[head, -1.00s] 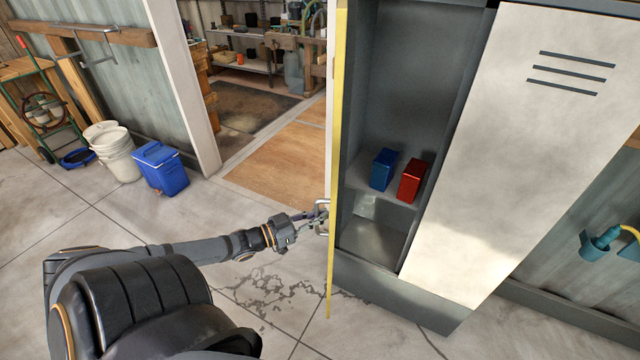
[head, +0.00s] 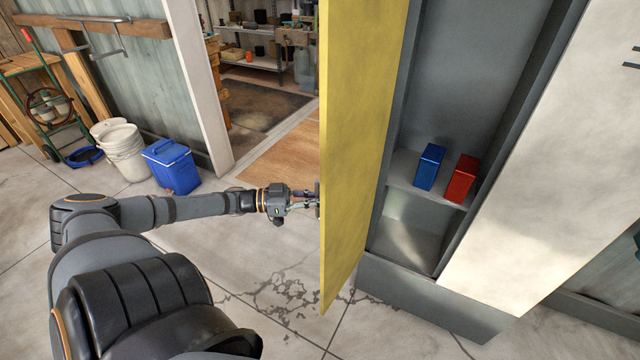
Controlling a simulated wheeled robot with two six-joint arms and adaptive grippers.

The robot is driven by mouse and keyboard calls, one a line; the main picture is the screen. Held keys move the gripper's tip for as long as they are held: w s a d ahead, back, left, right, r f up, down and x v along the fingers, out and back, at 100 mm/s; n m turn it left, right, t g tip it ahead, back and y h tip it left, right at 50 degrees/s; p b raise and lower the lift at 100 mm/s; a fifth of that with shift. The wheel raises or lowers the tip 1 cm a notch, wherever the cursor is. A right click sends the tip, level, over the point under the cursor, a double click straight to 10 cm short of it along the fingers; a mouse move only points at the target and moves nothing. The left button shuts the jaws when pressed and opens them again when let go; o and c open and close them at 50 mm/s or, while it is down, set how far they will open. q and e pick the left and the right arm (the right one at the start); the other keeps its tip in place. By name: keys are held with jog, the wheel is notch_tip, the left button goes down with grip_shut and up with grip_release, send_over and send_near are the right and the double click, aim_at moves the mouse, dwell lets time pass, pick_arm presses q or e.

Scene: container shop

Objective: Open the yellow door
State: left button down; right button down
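The yellow door (head: 359,140) of the locker stands ajar, swung outward to the left, with its yellow face toward me. The compartment behind it is exposed and holds a blue box (head: 430,167) and a red box (head: 462,179) on a shelf. My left gripper (head: 306,199) is at the door's left edge at about mid-height. Its fingertips are partly hidden behind the door, so I cannot tell if they are closed on a handle. My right gripper is not in view.
The white locker door (head: 566,170) to the right is shut. A blue cooler (head: 171,166) and white buckets (head: 120,150) stand on the floor at left. A doorway leads to a back room with shelves. The floor below the yellow door is clear.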

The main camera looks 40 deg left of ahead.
pick_arm(q)
jog(key=shift+s+f, duration=0.1)
jog(key=shift+f, duration=0.05)
jog(key=c, duration=1.7)
grip_release()
jog(key=shift+s+a+r, duration=0.1)
jog(key=shift+s+r, duration=0.1)
jog(key=shift+s, duration=0.05)
jog(key=shift+w, duration=0.2)
